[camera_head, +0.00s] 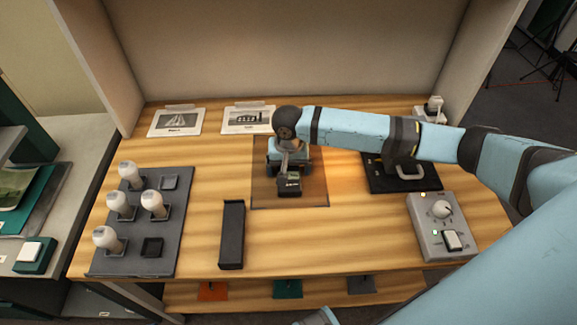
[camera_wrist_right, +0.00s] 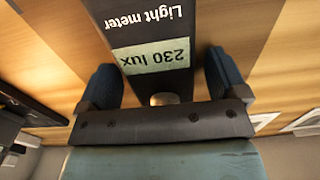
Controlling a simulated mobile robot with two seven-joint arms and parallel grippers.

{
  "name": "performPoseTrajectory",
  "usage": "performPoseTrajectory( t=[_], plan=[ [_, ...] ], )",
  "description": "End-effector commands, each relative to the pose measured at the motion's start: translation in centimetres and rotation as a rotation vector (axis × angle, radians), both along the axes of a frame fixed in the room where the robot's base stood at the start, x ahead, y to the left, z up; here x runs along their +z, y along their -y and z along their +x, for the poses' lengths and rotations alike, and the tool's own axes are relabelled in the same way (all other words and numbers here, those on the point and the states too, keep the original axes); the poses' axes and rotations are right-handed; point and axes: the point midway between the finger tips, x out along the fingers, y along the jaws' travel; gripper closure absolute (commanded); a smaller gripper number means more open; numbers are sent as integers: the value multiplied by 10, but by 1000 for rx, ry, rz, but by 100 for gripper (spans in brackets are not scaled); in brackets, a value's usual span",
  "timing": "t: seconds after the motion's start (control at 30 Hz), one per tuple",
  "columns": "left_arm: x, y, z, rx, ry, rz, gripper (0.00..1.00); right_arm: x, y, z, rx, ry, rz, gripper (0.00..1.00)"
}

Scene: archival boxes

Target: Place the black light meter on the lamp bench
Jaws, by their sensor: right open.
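The black light meter (camera_head: 289,187) rests on a brown mat (camera_head: 313,196) in the middle of the wooden lamp bench (camera_head: 340,245). Its pale display reads "230 lux" in the right wrist view, where the meter (camera_wrist_right: 152,22) fills the middle. My right gripper (camera_head: 289,168) is over the meter's far end. In the right wrist view, the open fingers of this gripper (camera_wrist_right: 163,85) stand on either side of the meter, with gaps showing. Whether the meter lies flat is hard to tell. My left gripper is not in view.
A grey tray with several white bulbs (camera_head: 150,242) stands at left, and a long black holder (camera_head: 231,236) left of the mat. A grey control box (camera_head: 441,227) and a black pad (camera_head: 383,182) are at right. Two picture cards lie behind. The bench front centre is clear.

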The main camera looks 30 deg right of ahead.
Motion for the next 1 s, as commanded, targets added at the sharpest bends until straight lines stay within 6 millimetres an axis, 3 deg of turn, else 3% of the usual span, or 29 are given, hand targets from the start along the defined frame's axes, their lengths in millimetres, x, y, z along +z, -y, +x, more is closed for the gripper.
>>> performPoseTrajectory(
  t=[0.1,0.23,0.7,1.0],
  plan=[
    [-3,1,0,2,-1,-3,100,2,0,0,1,1,0,9],
    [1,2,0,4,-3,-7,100,19,0,1,0,3,1,9],
    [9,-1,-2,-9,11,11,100,110,0,0,0,2,1,9],
    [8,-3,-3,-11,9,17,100,123,0,0,-1,0,0,9]
  ],
)
